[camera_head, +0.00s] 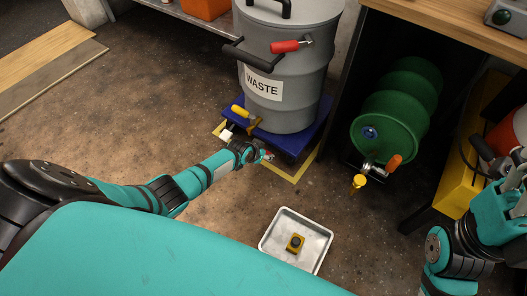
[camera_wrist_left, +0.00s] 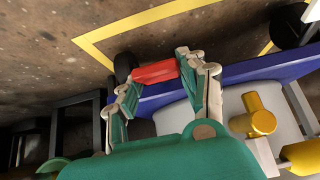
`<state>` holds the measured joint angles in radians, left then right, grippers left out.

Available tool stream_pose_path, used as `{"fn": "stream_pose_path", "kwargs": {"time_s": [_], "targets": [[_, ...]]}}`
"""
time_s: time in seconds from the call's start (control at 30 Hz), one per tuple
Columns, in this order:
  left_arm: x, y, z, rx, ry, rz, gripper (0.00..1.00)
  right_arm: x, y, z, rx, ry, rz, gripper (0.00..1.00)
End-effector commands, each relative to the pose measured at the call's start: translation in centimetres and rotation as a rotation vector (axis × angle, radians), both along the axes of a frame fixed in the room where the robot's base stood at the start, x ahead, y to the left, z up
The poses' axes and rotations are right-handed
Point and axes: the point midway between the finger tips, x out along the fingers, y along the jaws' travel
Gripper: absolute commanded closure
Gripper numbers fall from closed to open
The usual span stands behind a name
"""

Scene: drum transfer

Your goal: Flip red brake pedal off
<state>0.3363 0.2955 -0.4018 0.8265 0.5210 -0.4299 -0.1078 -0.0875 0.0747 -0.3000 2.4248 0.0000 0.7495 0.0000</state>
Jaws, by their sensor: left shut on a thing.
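The red brake pedal (camera_wrist_left: 155,73) sits between the two fingers of my left gripper (camera_wrist_left: 153,76) in the left wrist view, and the gripper is shut on it. The pedal is at the edge of the blue dolly (camera_wrist_left: 245,69), close to a dark wheel. In the head view my left gripper (camera_head: 265,156) is low at the front of the blue dolly (camera_head: 318,126), and the pedal is mostly hidden there. My right arm's end (camera_head: 497,205) is at the right edge, partly cut off; its finger opening is unclear.
A grey waste drum (camera_head: 310,95) with a red-handled valve stands on the dolly. A yellow-handled valve (camera_head: 240,113) is low at its front. A green drum (camera_head: 385,130) lies under the workbench. A metal tray (camera_head: 273,244) with a small yellow-black item is on the floor.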

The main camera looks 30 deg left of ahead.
Motion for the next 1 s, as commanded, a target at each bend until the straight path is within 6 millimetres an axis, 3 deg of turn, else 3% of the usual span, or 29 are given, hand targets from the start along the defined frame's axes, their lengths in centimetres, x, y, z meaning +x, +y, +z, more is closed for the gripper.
{"fn": "stream_pose_path", "kwargs": {"time_s": [0.6, 0.63, 0.8, 1.0], "targets": [[0.16, -0.02, 0.29, 0.007, 0.048, 0.0, 1.0, -0.04, -0.05, -0.3, 0.002, 0.018, 0.002, 0.47], [0.16, -0.02, 0.29, 0.007, 0.048, 0.0, 0.56, -0.04, -0.05, -0.3, 0.002, 0.018, 0.002, 0.47], [0.18, -0.03, 0.3, 0.007, 0.047, 0.0, 0.35, -0.03, -0.04, -0.3, 0.002, 0.018, 0.002, 0.47], [0.18, -0.02, 0.3, 0.007, 0.047, 0.0, 0.35, -0.03, -0.04, -0.29, 0.002, 0.018, 0.002, 0.47]]}}
